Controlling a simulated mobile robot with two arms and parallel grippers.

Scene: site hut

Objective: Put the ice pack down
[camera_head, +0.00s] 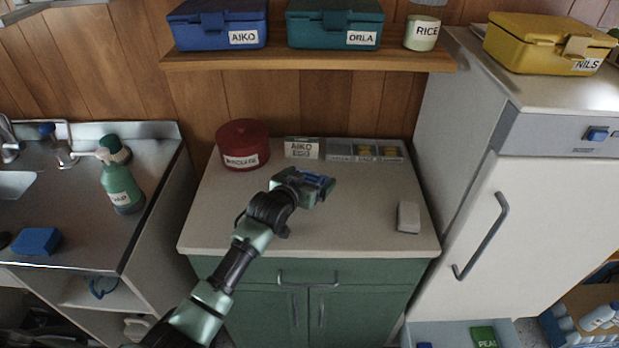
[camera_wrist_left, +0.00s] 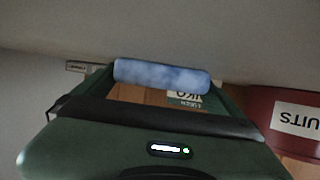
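The ice pack (camera_wrist_left: 162,76) is a mottled pale-blue bar. In the left wrist view it lies across between the two fingers of my left gripper (camera_wrist_left: 160,90), which is shut on it. In the head view my left gripper (camera_head: 318,186) is over the middle of the worktop (camera_head: 340,225), with a bit of the blue ice pack (camera_head: 326,183) showing at its tip. The gap between pack and worktop is hard to judge. My right gripper is not in view.
A red biscuit tin (camera_head: 242,145), an AIKO card (camera_head: 302,148) and a divided tray (camera_head: 365,150) stand at the worktop's back. A small pale block (camera_head: 408,217) lies at the right. The front of the worktop is clear. A fridge (camera_head: 480,210) stands to the right.

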